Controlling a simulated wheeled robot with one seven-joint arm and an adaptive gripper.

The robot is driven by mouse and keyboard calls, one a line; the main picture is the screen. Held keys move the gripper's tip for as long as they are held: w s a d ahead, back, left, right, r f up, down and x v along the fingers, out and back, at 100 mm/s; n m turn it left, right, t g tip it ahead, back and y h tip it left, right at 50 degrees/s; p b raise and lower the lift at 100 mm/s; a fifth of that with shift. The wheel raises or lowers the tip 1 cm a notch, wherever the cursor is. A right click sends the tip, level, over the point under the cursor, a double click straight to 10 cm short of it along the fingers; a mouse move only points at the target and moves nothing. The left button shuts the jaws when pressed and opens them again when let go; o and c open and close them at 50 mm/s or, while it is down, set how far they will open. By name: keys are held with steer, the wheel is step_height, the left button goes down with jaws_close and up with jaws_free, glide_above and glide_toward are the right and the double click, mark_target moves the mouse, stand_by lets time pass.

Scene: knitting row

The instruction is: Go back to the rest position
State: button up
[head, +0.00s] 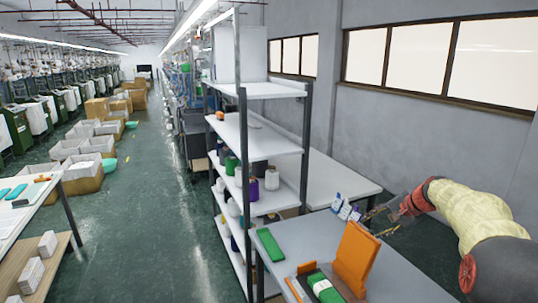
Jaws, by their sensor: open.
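My arm reaches in from the right edge of the head view, over the grey table (405,288). My gripper (376,222) is at its end, left of the red wrist part, and points to the left. It is open, and I see nothing held between its fingers. A small blue and white item (345,209) shows just left of the fingers, near the table's far edge. I cannot tell whether the fingers touch it.
The table also bears a green flat piece (269,244), an upright orange holder (356,256) and a green and white bundle (324,289). A white shelf rack (262,140) with yarn cones stands left of it. A white table (335,181) stands behind. The aisle floor (150,215) is clear.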

steer(key=s+a+r+n+g+h+b, duration=0.1)
steer(key=s+a+r+n, duration=0.2)
steer(key=s+a, duration=0.65)
steer(key=s+a+r+n+h+b, duration=0.1)
steer(key=s+a+r+n, duration=0.15)
steer(key=s+a, duration=0.7)
steer(key=s+f+n+h+b, duration=0.1)
steer(key=s+f, duration=0.3)
steer(key=s, duration=1)
steer(key=s+f+n+b, duration=0.1)
steer(key=s+f+n, duration=0.3)
steer(key=s, duration=1)
steer(key=shift+s+d+f+h+b, duration=0.15)
steer(key=shift+f+h+b, duration=0.25)
steer(key=shift+f, duration=0.15)
steer(key=shift+n, duration=0.25)
steer(key=shift+c, duration=0.9)
